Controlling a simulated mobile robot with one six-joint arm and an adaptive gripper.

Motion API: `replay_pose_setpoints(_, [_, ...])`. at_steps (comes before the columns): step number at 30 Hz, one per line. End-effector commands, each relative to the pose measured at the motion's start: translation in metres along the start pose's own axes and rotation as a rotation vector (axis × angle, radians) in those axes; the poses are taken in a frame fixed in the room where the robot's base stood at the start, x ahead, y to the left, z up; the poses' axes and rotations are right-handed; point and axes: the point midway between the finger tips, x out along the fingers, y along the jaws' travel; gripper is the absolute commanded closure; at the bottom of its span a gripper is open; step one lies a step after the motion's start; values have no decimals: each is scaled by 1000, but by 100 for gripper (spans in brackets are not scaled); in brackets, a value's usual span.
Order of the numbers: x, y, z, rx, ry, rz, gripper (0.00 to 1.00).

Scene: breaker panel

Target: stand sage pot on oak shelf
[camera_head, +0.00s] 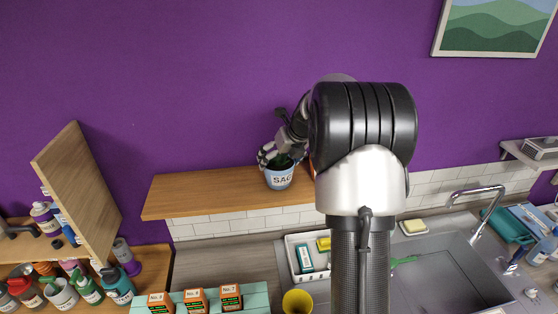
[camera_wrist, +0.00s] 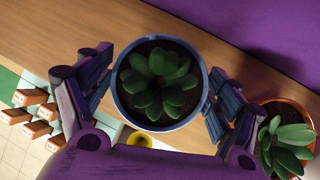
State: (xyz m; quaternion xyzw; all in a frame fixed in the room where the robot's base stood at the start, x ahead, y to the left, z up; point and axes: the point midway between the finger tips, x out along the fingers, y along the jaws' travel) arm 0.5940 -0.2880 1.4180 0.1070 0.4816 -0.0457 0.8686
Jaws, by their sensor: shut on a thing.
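The sage pot (camera_head: 280,179) is a light blue pot with a white label reading "SAG", the rest cut off, and a dark green plant. My gripper (camera_head: 281,160) is shut on it. In the wrist view the pot (camera_wrist: 118,97) sits upright between the two fingers (camera_wrist: 160,95), its soil and leaves seen from above. The oak shelf (camera_head: 200,190) is a brown board on the purple wall; it also shows in the wrist view (camera_wrist: 60,35). The pot appears over the shelf's right part; I cannot tell whether its base touches the board.
A terracotta pot (camera_wrist: 306,112) with a green plant stands right of the sage pot, mostly hidden behind my arm in the head view. The shelf's left part is clear. Below are orange boxes (camera_head: 194,300), a yellow cup (camera_head: 297,302), a white tray (camera_head: 291,263) and a sink (camera_head: 450,270).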

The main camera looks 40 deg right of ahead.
Motion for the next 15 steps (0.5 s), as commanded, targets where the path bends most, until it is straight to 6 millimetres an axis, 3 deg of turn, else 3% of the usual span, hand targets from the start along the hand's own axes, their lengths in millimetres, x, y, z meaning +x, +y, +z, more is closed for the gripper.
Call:
replay_pose_setpoints(10, [2, -1, 0, -2, -5, -1, 59])
replay_pose_setpoints(11, [4, -1, -2, -1, -1, 0, 16])
replay_pose_setpoints(15, [3, -1, -2, -1, -2, 0, 6])
